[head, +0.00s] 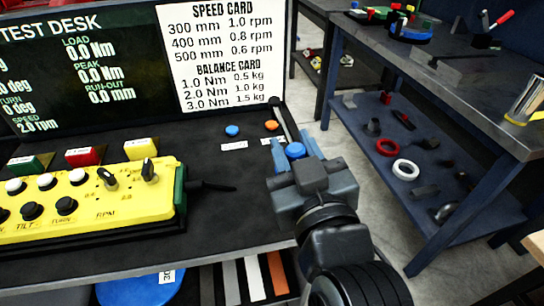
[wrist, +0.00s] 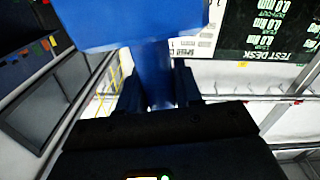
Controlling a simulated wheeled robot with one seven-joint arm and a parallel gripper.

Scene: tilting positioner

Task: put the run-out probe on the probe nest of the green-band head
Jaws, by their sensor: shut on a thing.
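My gripper (head: 293,150) is over the right end of the test desk, its blue fingers shut on a blue piece (head: 295,151). This is apparently the run-out probe, though its full shape is hidden. In the wrist view the held blue piece (wrist: 155,75) shows as a post between the fingers with a wider blue block beyond. A thin grey rod with a dark round end (head: 274,101) shows just past the fingers; I cannot tell whether it belongs to the held piece. The green-band head and its probe nest are not recognisable in either view.
A yellow control box (head: 90,205) with knobs stands on the dark desk (head: 225,180). A blue disc (head: 232,131) and an orange disc (head: 271,126) lie by white labels. The display board (head: 85,65) stands behind. A blue-grey bench (head: 450,85) with a loaded lower shelf is at right.

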